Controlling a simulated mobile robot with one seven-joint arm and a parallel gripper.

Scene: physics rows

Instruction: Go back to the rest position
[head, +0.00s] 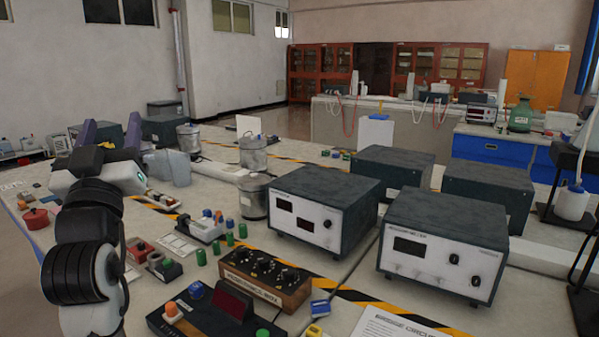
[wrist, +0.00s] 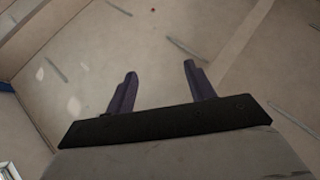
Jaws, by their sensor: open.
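My gripper (head: 108,133) is at the left of the head view, raised above the left part of the bench. Its two purple fingers point away from me and upward. In the wrist view my gripper (wrist: 158,85) shows its two fingers wide apart with nothing between them. My arm rises from the lower left of the head view.
A cluttered bench (head: 345,268) lies right of my arm. On it are grey instrument boxes (head: 325,195), a wooden resistance box (head: 264,280), metal cans (head: 254,196), a red round part (head: 36,218) and small coloured pieces. Red cabinets (head: 390,65) stand far back.

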